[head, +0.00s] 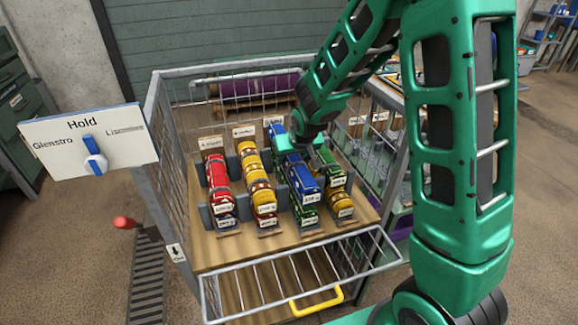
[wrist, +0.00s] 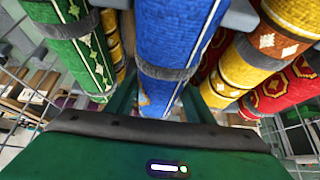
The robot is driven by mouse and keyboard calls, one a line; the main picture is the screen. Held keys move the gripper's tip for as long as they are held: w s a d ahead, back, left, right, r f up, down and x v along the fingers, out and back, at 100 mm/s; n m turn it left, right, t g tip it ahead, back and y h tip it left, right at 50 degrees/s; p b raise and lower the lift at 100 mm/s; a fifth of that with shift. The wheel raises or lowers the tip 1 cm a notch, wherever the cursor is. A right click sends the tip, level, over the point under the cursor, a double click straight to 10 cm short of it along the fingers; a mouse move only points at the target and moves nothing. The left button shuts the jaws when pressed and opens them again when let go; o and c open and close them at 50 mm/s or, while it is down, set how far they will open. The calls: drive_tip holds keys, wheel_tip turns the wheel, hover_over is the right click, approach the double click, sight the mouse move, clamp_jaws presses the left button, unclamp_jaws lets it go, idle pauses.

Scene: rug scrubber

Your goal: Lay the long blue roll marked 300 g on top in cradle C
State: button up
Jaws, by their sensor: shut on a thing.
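My gripper (head: 298,150) is shut on a long blue roll (wrist: 165,50), with one green finger on each side of it in the wrist view. In the head view the blue roll (head: 301,182) lies lengthwise over a green roll (head: 306,212) in the third row from the left. I cannot tell whether the two touch. The white tag on its front end is too small to read. Tags stand behind the rows, such as the third row's tag (head: 272,121); their letters are unreadable, so I cannot tell which is cradle C. My arm hides part of the back.
A red roll (head: 217,175) and a yellow roll (head: 257,178) lie in rows to the left; a green roll (head: 331,168) lies close on the right. A wire cage (head: 165,150) surrounds the wooden deck (head: 215,250). A "Hold" sign (head: 60,150) stands at left.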

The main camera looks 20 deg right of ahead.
drive_tip(key=shift+f, duration=1.4)
drive_tip(key=o, duration=1.3)
drive_tip(key=shift+f, duration=0.1)
drive_tip(key=v, duration=1.2)
